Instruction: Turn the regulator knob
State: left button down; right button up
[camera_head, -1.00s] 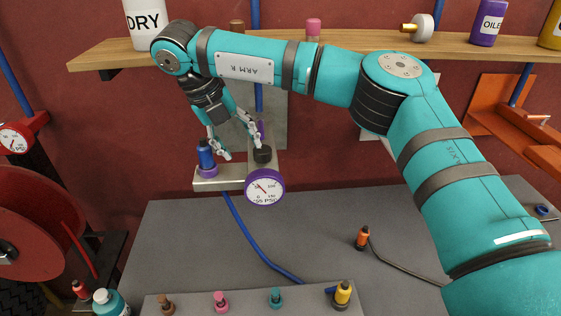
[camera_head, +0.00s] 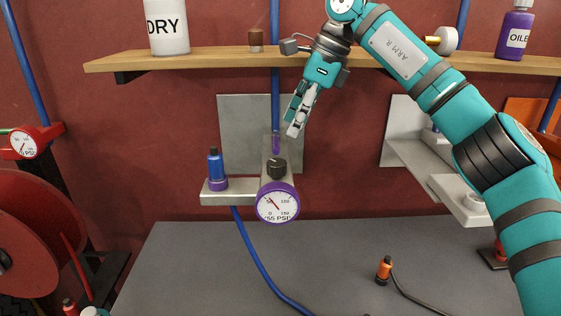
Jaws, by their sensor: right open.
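The black regulator knob (camera_head: 276,169) sits on top of the grey regulator body, just above the purple-rimmed pressure gauge (camera_head: 278,203). The gauge needle points to the upper left. My right gripper (camera_head: 295,117) is above the knob and slightly to its right, apart from it. It is open and empty, with its fingers pointing down and seen nearly edge-on. The knob is in full view. My left gripper is not in view.
A blue fitting with a purple base (camera_head: 217,172) stands left of the gauge on the grey wall bracket (camera_head: 228,199). A wooden shelf (camera_head: 210,58) with bottles runs above. A blue hose (camera_head: 252,255) hangs down to the grey bench (camera_head: 190,265). An orange fitting (camera_head: 384,270) stands on the bench.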

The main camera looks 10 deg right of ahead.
aim_at(277, 162)
jog(key=p+x, duration=0.1)
jog(key=x, duration=0.9)
jog(key=shift+d, duration=0.1)
jog(key=c, duration=0.9)
jog(key=shift+f+m+t+b, duration=0.15)
jog(key=shift+m+t+b, duration=0.15)
jog(key=shift+m+b, duration=0.4)
jog(key=shift+m+t+h+b, duration=0.3)
jog(key=shift+m, duration=0.4)
